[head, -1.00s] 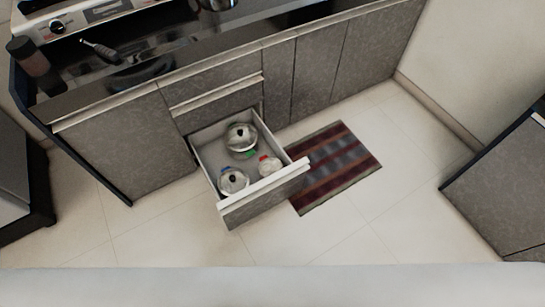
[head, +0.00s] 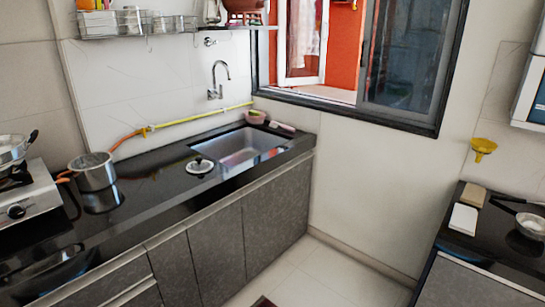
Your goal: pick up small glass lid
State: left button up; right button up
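A small round glass lid (head: 200,165) with a dark knob lies on the black countertop (head: 150,200), just left of the sink. It seems to lie flat, knob up. Neither of my grippers is in view, so their distance from the lid cannot be told.
The sink (head: 238,146) is set into the counter right of the lid. A steel saucepan (head: 93,171) stands left, near the stove (head: 28,206). A yellow and orange hose (head: 170,124) runs behind. At right, another counter holds a pan (head: 530,226) and boards. Counter between saucepan and lid is clear.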

aim_at(200, 165)
jog(key=i+l+z, duration=0.5)
jog(key=i+z, duration=0.3)
jog(key=i+u, duration=0.4)
jog(key=i+l+u, duration=0.1)
jog(key=i+u, duration=0.25)
